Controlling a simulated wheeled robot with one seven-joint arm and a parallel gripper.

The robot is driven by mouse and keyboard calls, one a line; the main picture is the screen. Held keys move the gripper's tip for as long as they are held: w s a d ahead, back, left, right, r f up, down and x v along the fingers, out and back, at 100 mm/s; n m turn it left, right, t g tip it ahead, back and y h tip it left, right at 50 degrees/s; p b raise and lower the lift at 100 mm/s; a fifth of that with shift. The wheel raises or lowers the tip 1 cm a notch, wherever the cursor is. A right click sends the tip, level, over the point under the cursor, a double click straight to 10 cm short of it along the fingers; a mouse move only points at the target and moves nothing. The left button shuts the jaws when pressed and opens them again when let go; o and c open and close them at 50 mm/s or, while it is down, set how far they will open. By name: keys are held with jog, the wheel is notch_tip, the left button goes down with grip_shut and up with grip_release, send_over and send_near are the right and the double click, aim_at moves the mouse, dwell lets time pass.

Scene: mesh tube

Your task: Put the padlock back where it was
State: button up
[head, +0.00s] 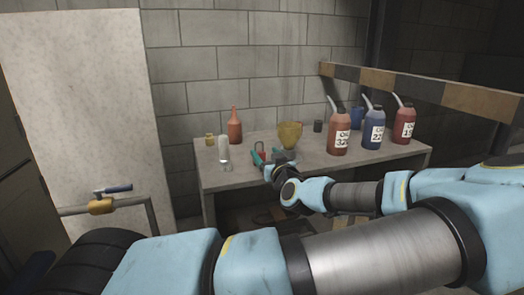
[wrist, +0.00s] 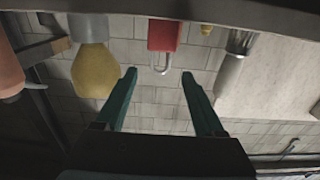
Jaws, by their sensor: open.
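My gripper (head: 267,154) has teal fingers and is at the bench's front side, near the padlock. In the wrist view my gripper (wrist: 159,74) is open and empty. The padlock lies ahead of the gap between the fingertips, apart from them.
A clear bottle (head: 224,153) stands left of the padlock, a yellow vase (head: 290,135) right. Several labelled jugs (head: 338,136) and a dark cup (head: 318,126) are farther right.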

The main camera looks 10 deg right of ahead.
jog(key=s, duration=0.7)
jog(key=shift+s+d, duration=0.2)
jog(key=shift+d, duration=0.25)
